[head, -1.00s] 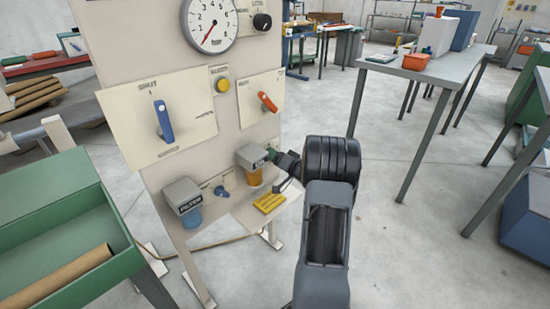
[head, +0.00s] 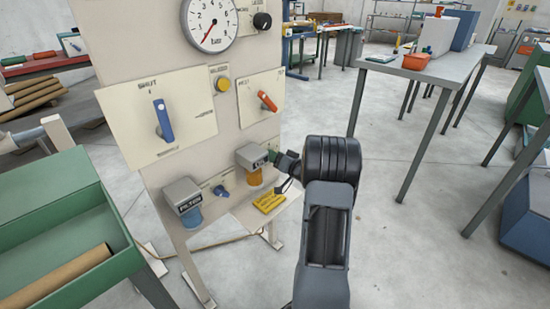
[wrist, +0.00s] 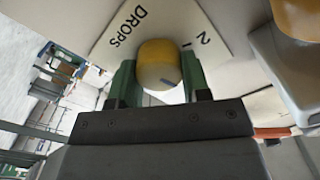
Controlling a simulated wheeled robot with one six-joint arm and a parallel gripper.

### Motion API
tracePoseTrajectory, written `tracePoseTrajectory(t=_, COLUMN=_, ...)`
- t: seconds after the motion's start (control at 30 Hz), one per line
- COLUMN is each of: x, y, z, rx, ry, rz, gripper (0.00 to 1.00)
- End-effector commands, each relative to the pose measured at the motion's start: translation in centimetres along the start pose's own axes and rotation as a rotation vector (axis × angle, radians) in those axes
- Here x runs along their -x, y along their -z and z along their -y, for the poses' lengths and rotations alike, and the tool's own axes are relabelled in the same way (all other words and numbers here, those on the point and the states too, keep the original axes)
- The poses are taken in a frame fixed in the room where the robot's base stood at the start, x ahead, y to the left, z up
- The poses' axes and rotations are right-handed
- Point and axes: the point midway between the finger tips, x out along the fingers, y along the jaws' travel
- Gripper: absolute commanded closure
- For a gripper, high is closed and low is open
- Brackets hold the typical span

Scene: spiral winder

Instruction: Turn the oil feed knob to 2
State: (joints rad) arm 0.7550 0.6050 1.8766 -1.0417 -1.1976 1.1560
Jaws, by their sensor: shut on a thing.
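The oil feed knob (wrist: 158,60) is a yellow round knob in the wrist view, in front of a pale plate (wrist: 130,48) marked DROPS, 2 and 1. A short dark blue mark lies on the knob's lower side; I cannot tell which number it points at. My gripper (wrist: 157,82) has its green fingers on both sides of the knob, shut on it. In the head view my gripper (head: 276,158) is just right of the grey oil unit (head: 250,156) with its amber bowl (head: 254,177). The knob is hidden there.
The grey filter unit (head: 182,194) with a blue bowl hangs left of the oil unit. A small blue knob (head: 220,190) sits between them. A yellow plate (head: 270,202) is below. The blue (head: 163,120) and orange (head: 267,101) levers are above.

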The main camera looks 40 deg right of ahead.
Motion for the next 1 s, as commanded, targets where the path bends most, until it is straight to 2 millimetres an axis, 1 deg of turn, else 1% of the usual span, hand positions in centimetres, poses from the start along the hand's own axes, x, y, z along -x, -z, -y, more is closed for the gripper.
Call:
tracePoseTrajectory(t=0.7, x=-0.01, y=-0.28, z=0.19, rx=0.671, ry=0.001, rz=-0.001, gripper=0.80)
tracePoseTrajectory(t=1.0, x=-0.01, y=-0.33, z=0.28, rx=0.890, ry=0.001, rz=0.000, gripper=0.80)
